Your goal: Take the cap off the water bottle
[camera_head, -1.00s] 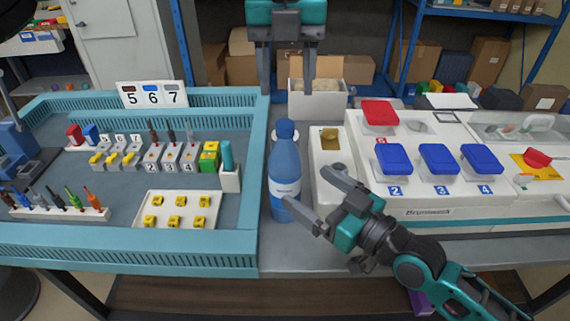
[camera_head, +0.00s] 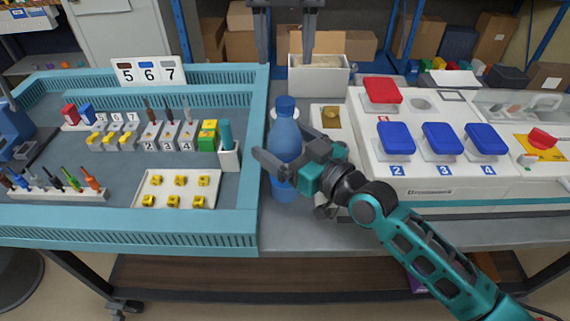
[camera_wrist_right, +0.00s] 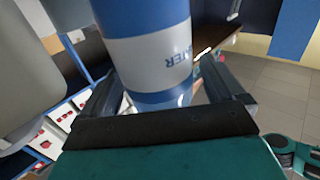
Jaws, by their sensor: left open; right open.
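The blue water bottle (camera_head: 284,142) stands upright on the table strip between the teal tray and the white machine. Its blue cap (camera_head: 286,106) is on top. My right gripper (camera_head: 282,162) is open with its fingers on either side of the bottle's body. In the right wrist view the bottle (camera_wrist_right: 145,45) stands between the two fingers (camera_wrist_right: 170,95), its white label showing; I cannot tell whether they touch it. My left gripper (camera_head: 285,60) is open and empty, pointing down above and behind the bottle, clear of the cap.
The teal tray (camera_head: 262,110) at left holds screwdrivers, numbered blocks and yellow pieces. The white machine (camera_head: 460,190) with red and blue lids stands close at right. An open white box (camera_head: 319,82) is behind. The table's front strip (camera_head: 300,235) is bare.

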